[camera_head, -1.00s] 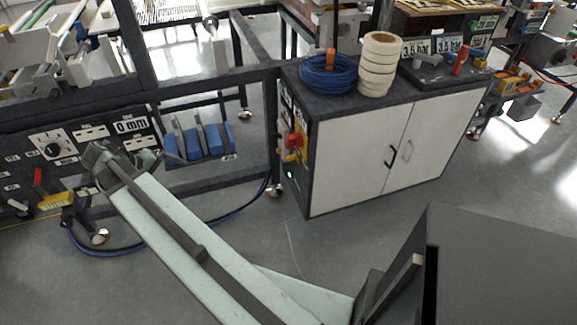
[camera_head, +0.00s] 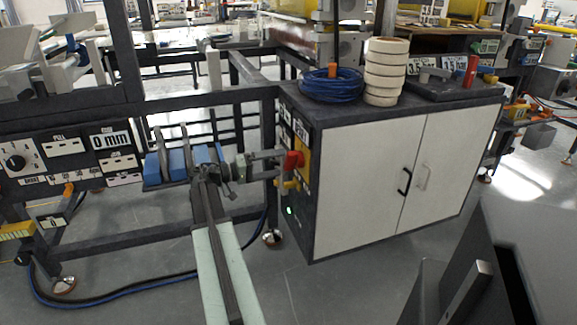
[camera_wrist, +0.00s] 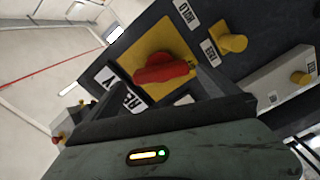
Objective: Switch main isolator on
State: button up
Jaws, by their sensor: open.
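The main isolator is a red rotary handle (camera_head: 293,160) on a yellow plate (camera_head: 304,140), on the narrow left side of the black and white cabinet. In the wrist view the red handle (camera_wrist: 165,69) fills the middle, standing out from its yellow plate (camera_wrist: 136,52). My gripper (camera_head: 277,165) is open and empty, reaching from the left to just in front of the handle. Whether a finger touches the handle cannot be told.
Yellow knobs (camera_wrist: 232,43) sit beside the isolator on the panel. The cabinet top (camera_head: 420,105) carries a blue cable coil (camera_head: 331,88) and a stack of tape rolls (camera_head: 386,72). A dark machine frame (camera_head: 200,99) stands to the left. Floor in front is clear.

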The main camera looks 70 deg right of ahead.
aim_at(285, 162)
jog(key=x, duration=0.5)
jog(key=shift+s+d, duration=0.1)
jog(key=shift+s, duration=0.05)
jog(key=c, duration=1.2)
jog(key=shift+o, duration=0.2)
jog(key=n, duration=0.5)
jog(key=o, duration=1.2)
jog(key=shift+c, duration=0.2)
